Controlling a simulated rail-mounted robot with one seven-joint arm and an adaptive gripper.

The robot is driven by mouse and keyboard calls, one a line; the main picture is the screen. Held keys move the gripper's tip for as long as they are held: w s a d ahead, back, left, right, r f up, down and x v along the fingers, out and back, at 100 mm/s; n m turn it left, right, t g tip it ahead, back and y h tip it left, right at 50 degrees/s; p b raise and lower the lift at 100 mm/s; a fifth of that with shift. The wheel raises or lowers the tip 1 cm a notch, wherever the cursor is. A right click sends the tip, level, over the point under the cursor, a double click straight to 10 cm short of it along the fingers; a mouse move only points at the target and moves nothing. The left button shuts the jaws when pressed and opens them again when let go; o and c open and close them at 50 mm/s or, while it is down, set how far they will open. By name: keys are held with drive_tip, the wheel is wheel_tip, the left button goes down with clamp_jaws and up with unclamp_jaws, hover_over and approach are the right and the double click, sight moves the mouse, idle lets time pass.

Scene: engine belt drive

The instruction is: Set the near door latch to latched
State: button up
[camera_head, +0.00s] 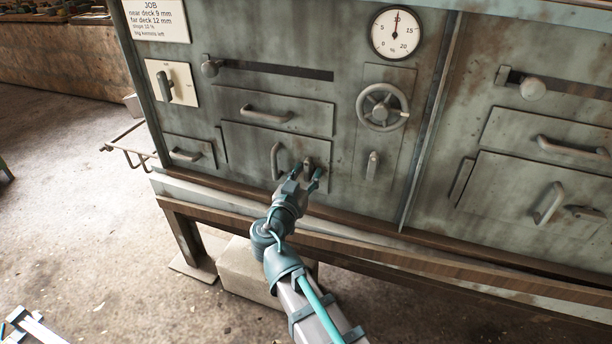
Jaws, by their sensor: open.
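The left machine section has a grey-green door (246,150) with an upright bar handle (276,160). A small latch (308,163) sits just right of that handle and looks roughly upright. My gripper (307,176) is open in front of this latch, with one fingertip to each side of its lower part. Whether the fingers touch it I cannot tell, and the gripper partly hides the latch's lower end. The right section has a similar door (500,190) with a slanted handle (548,203) and a latch (585,213) that lies nearly level.
A short lever (373,165) and a handwheel (382,107) stand right of my gripper. A drawer handle (266,114) is above. A ledge (340,233) runs below the doors. A wire side rack (130,145) juts out at the left. The floor in front is mostly clear.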

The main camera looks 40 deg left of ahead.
clamp_jaws()
drive_tip(key=shift+n, duration=0.3)
drive_tip(key=n, duration=0.3)
drive_tip(key=shift+d+n+b, duration=0.15)
drive_tip(key=shift+n+b, duration=0.15)
drive_tip(key=shift+b, duration=0.05)
drive_tip(key=n+p, duration=0.1)
drive_tip(key=n, duration=0.3)
drive_tip(key=shift+d+r+n, duration=0.1)
drive_tip(key=shift+r+n, duration=0.05)
drive_tip(key=shift+n, duration=0.15)
drive_tip(key=n+p, duration=0.2)
drive_tip(key=n, duration=0.2)
drive_tip(key=shift+w+r+n, duration=0.1)
drive_tip(key=shift+r+n, duration=0.05)
drive_tip(key=shift+n, duration=0.15)
drive_tip(key=n+p, duration=0.2)
drive_tip(key=n, duration=0.2)
drive_tip(key=shift+n+p, duration=0.3)
drive_tip(key=shift+n, duration=0.1)
